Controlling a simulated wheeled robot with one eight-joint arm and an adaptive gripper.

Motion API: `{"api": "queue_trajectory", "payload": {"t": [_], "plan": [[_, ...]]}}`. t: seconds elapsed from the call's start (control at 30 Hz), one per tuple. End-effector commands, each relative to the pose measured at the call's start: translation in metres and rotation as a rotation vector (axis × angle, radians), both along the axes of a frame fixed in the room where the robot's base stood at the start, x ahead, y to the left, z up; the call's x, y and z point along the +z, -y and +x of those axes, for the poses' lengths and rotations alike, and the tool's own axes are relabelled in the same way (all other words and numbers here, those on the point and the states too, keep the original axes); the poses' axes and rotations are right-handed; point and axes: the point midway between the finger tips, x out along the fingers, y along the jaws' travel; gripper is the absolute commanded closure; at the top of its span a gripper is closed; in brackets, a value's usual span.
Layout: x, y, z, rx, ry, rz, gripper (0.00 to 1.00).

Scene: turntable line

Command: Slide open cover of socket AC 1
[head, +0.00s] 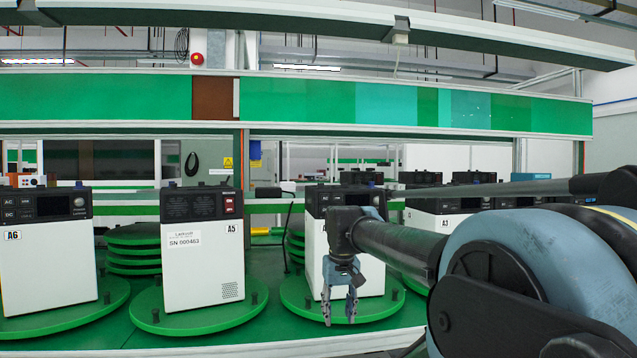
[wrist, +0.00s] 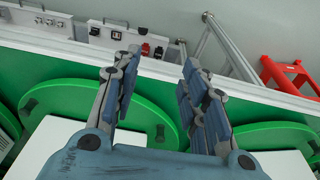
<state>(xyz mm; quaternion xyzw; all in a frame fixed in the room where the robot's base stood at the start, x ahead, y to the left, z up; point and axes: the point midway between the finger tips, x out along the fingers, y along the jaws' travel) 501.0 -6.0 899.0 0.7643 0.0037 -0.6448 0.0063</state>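White box units with dark top panels stand on green round plates. The A6 unit (head: 45,265) at the left has small panel parts marked AC and DC. The A5 unit (head: 203,255) has a red switch area. A third unit (head: 318,255) is partly hidden by my arm. My gripper (head: 339,318) hangs fingers down in front of that third unit, open and empty. In the wrist view my gripper (wrist: 160,62) also shows its fingers well apart with nothing between them. I cannot pick out socket AC 1 or its cover in either view.
In the wrist view a panel with dark sockets (wrist: 38,22) and a panel with red and black fittings (wrist: 143,50) lie beyond the white rail (wrist: 80,55). A red frame (wrist: 288,72) is at the right. Green plates (head: 140,258) are stacked between the units.

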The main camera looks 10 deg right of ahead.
Motion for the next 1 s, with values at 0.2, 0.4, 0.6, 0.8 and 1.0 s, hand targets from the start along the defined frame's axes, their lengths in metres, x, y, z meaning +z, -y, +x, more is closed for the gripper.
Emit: {"api": "queue_trajectory", "payload": {"t": [0.2,0.4,0.6,0.8,1.0], "plan": [[0.115,0.000,0.063,-0.002,-0.022,0.001,0.60],[0.209,0.000,0.113,-0.003,-0.044,0.001,0.60],[0.292,-0.001,0.159,-0.004,-0.066,0.002,0.60],[0.364,0.000,0.198,-0.005,-0.086,0.002,0.60],[0.422,0.000,0.231,-0.007,-0.108,0.003,0.60]]}}
